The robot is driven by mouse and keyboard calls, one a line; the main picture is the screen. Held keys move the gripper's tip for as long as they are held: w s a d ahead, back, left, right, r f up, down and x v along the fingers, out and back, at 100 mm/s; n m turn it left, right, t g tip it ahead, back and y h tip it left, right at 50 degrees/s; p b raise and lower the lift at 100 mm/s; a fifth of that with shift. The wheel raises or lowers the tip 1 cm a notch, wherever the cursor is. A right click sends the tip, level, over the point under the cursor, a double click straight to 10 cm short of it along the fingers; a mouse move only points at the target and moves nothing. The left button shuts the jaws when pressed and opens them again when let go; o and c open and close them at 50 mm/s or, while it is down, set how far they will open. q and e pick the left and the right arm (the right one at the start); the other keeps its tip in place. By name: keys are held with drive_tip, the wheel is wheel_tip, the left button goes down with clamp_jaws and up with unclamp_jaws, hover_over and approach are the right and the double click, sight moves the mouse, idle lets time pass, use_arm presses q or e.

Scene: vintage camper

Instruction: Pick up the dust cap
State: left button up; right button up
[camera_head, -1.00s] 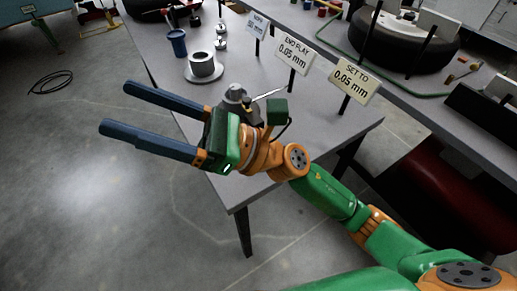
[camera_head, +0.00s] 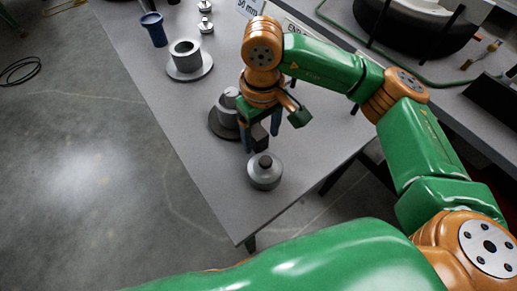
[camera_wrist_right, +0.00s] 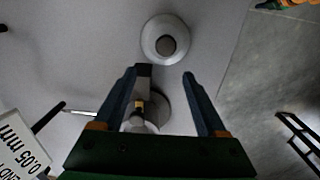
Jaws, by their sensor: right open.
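A round grey domed piece with a small dark top, which looks like the dust cap (camera_head: 265,176), stands on the grey table near its front corner. In the right wrist view the dust cap (camera_wrist_right: 165,42) lies just beyond the fingertips, apart from them. My right gripper (camera_head: 261,138) points down, open and empty, beyond the cap in the head view. Its two fingers also show in the wrist view (camera_wrist_right: 159,76). The arm and wrist partly cover the gripper in the head view. My left gripper is not in view.
A stepped grey part (camera_head: 224,116) on a dark round base stands close beside the right gripper. A flanged grey ring (camera_head: 187,64) and a blue cup (camera_head: 154,30) stand farther back. Signs stand on the right. The table's left strip is clear.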

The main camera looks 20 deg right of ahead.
sight(265, 160)
drive_tip(key=s, duration=0.1)
drive_tip(key=s+f+p, duration=0.1)
drive_tip(key=s+p, duration=0.1)
drive_tip(key=shift+s+d+f, duration=0.15)
drive_tip(key=shift+f, duration=0.2)
drive_tip(key=f, duration=0.3)
drive_tip(key=shift+w+f, duration=0.2)
drive_tip(key=shift+f, duration=0.15)
drive_tip(key=shift+w, duration=0.2)
drive_tip(key=shift+c, duration=0.6)
drive_tip(key=shift+s, duration=0.2)
drive_tip(key=c, duration=0.7)
clamp_jaws()
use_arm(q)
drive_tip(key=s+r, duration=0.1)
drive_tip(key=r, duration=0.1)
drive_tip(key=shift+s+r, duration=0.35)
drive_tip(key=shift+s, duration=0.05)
use_arm(e)
drive_tip(key=shift+w, duration=0.1)
